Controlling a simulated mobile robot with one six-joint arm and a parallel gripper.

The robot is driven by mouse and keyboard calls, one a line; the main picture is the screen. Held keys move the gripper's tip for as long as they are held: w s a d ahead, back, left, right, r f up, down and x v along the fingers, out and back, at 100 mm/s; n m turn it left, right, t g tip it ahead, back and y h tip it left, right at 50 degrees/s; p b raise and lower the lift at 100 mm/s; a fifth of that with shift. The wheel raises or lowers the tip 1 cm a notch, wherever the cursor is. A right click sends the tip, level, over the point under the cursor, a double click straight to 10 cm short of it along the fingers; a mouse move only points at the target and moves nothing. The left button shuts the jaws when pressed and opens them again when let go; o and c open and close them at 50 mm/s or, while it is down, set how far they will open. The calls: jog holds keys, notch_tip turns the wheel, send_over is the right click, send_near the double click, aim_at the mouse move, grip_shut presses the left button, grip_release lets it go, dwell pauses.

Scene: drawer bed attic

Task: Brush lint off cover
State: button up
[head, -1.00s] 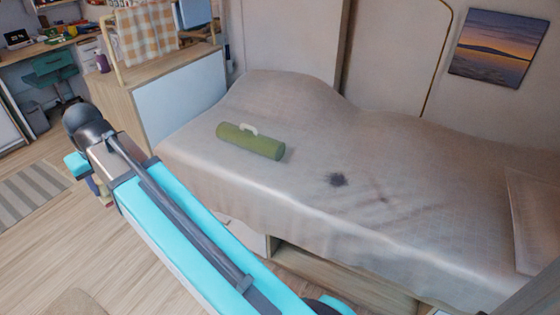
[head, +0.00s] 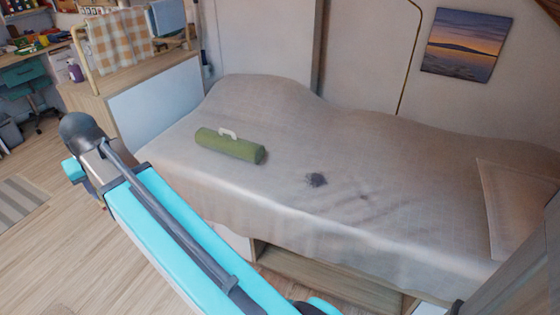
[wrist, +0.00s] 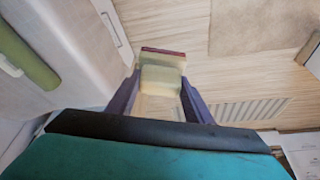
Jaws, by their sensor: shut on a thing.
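The beige cover (head: 400,160) lies over the bed. A dark clump of lint (head: 316,180) sits near its middle, with a fainter smudge to its right. In the wrist view my gripper (wrist: 159,84) is shut on a brush (wrist: 161,72), a pale yellowish block with a dark red edge. It is held above the wooden floor, beside the bed and off the cover. In the head view my arm hides the gripper and brush almost entirely.
A green bolster with a white handle (head: 230,146) lies on the cover, left of the lint. A pillow (head: 515,205) is at the right end. A wooden cabinet (head: 150,90) stands beyond the bed's left end.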

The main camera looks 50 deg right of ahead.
jog(key=s+d+f+m+g+h+p, duration=0.1)
jog(key=s+d+f+m, duration=0.2)
jog(key=d, duration=0.9)
jog(key=s+d+f+m+g+h+p, duration=0.15)
jog(key=s+d+m, duration=0.3)
jog(key=d, duration=0.75)
jog(key=s+d+f+m+g+h+p, duration=0.1)
jog(key=s+d+f+m, duration=0.3)
jog(key=d, duration=0.8)
jog(key=s+d+f+m+g+p, duration=0.1)
jog(key=s+d+f+m, duration=0.2)
jog(key=s+d+m, duration=0.3)
jog(key=s+d+f+m+g+p, duration=0.2)
jog(key=s+d+m, duration=0.3)
jog(key=s+d, duration=1.1)
jog(key=s+f, duration=0.1)
jog(key=s, duration=0.1)
jog(key=shift+s+m+p, duration=0.3)
jog(key=shift+m, duration=0.05)
jog(key=shift+d+g+y, duration=0.1)
jog(key=shift+g+y, duration=0.15)
